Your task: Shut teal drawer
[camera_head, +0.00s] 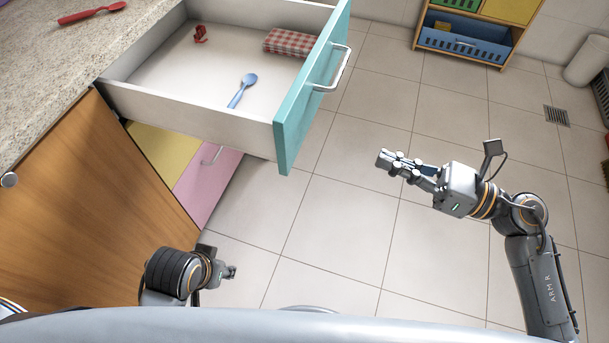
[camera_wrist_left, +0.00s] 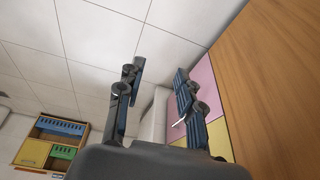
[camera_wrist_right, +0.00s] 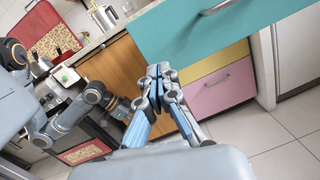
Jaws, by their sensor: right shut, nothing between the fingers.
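The teal drawer stands pulled far out from the counter, its teal front (camera_head: 295,115) facing right with a silver bar handle (camera_head: 338,70). Inside lie a blue spoon (camera_head: 243,89), a red-checked cloth (camera_head: 287,42) and a small red item (camera_head: 200,35). My right gripper (camera_head: 384,160) is shut and empty, to the right of the drawer front and apart from it. In the right wrist view the teal front (camera_wrist_right: 200,30) shows beyond the shut fingertips (camera_wrist_right: 158,72). My left gripper (camera_head: 232,271) is low, left of centre; its fingers stand apart in the left wrist view (camera_wrist_left: 160,72).
Pink (camera_head: 208,185) and yellow (camera_head: 165,150) drawer fronts below the teal drawer are shut. A speckled counter (camera_head: 50,90) bears a red spoon (camera_head: 95,13). Tiled floor (camera_head: 340,220) is clear between the drawer and my right arm. A shelf with bins (camera_head: 465,42) stands at the back.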

